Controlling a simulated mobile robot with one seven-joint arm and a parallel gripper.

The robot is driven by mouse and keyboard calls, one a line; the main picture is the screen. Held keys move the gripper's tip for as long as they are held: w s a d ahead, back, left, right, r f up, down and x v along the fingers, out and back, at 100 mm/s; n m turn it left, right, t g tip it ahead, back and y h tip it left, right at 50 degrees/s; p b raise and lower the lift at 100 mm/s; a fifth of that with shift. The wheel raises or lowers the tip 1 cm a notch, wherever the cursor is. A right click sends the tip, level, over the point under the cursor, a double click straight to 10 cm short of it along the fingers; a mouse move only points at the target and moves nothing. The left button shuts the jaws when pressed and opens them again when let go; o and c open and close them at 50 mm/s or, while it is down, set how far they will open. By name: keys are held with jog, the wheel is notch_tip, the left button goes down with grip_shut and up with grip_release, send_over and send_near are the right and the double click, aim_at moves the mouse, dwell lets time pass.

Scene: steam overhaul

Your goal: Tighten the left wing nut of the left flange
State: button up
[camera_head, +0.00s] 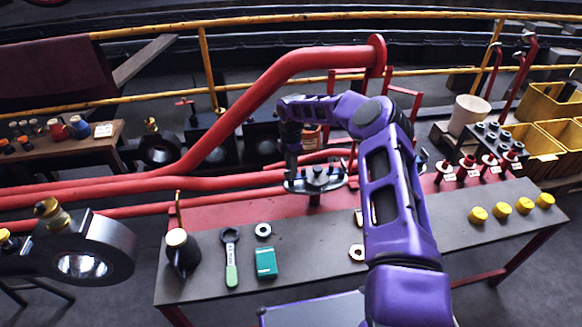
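A grey flange (318,182) sits at the bench's back edge, left of my purple arm. A dark stud or knob stands at its middle. My gripper (292,176) points down at the flange's left side. The left wing nut is not clearly visible there; the gripper covers that spot. I cannot tell whether the fingers touch or hold anything. Part of another grey fitting shows just right of my arm, mostly hidden by it.
On the grey bench (205,290) lie a green-handled wrench (231,258), a teal box (266,262), a ring (263,230) and a hex nut (356,252). A dark oil can (182,252) stands left. Yellow caps (502,210) line the right. A thick red pipe (270,80) rises behind.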

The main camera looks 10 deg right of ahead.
grip_shut()
jog(key=shift+m+b, duration=0.3)
dwell(0.3)
jog(key=m+b, duration=0.1)
jog(key=m, duration=0.1)
jog(key=shift+f+m+b, duration=0.1)
jog(key=shift+m+b, duration=0.2)
jog(key=shift+m, duration=0.1)
jog(key=m+b, duration=0.1)
jog(key=m, duration=0.3)
jog(key=shift+m+b, duration=0.3)
jog(key=m+b, duration=0.1)
jog(key=m, duration=0.5)
jog(key=m+b, duration=0.1)
jog(key=m, duration=0.5)
jog(key=shift+m, duration=0.3)
jog(key=shift+r, duration=0.2)
